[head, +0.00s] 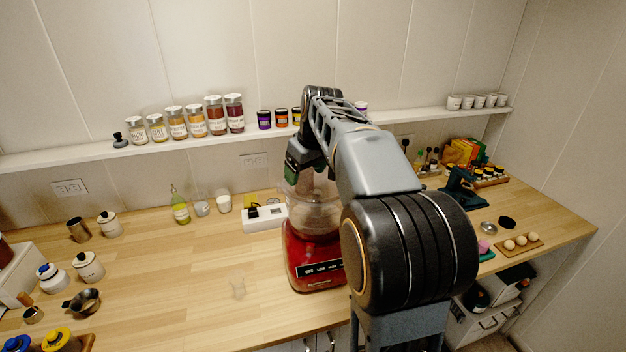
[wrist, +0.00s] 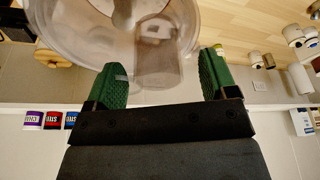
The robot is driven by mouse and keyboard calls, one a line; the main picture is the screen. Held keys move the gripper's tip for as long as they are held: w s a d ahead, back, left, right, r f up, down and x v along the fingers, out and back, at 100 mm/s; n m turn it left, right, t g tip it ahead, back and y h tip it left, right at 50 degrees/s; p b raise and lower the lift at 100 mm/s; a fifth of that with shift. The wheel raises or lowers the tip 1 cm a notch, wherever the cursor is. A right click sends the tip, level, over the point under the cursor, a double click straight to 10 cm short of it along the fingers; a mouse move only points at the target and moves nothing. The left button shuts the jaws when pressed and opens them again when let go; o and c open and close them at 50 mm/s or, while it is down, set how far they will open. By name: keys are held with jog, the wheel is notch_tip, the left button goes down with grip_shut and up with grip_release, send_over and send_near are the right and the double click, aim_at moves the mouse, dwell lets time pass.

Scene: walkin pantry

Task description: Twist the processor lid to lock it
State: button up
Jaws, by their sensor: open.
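The food processor has a red base (head: 312,262) and a clear bowl (head: 316,218), and stands on the wooden counter partly behind my arm. Its clear lid is mostly hidden by my arm in the head view; in the wrist view the round clear lid (wrist: 75,35) fills the upper left, with a clear feed tube (wrist: 158,62) rising from it. My gripper (wrist: 162,72) has green fingers spread apart, with the feed tube in the gap between them. It also shows in the head view (head: 297,165), at the top of the processor. I cannot tell whether either finger touches the tube.
A white power strip (head: 264,218) sits behind and left of the processor. A green bottle (head: 180,207) and cups stand further left. A shelf (head: 180,144) with several jars runs along the wall. The counter left of the processor is mostly clear.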

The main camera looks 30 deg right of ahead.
jog(key=p+v, duration=0.1)
jog(key=v, duration=0.1)
jog(key=p+v, duration=0.2)
jog(key=v, duration=0.1)
jog(key=shift+s+a+r, duration=0.1)
jog(key=shift+a+r, duration=0.2)
jog(key=shift+a, duration=0.05)
dwell(0.4)
jog(key=s+a+f+m, duration=0.1)
jog(key=s+a+f, duration=0.4)
jog(key=s+f, duration=0.2)
jog(key=s+a+f+m+t+b, duration=0.1)
jog(key=s+a+f, duration=0.4)
jog(key=s, duration=0.5)
notch_tip(320, 180, down, 2)
jog(key=shift+s+a+f+m+h+b, duration=0.2)
jog(key=shift+s+m+h+b, duration=0.1)
jog(key=shift+s+m+h, duration=0.1)
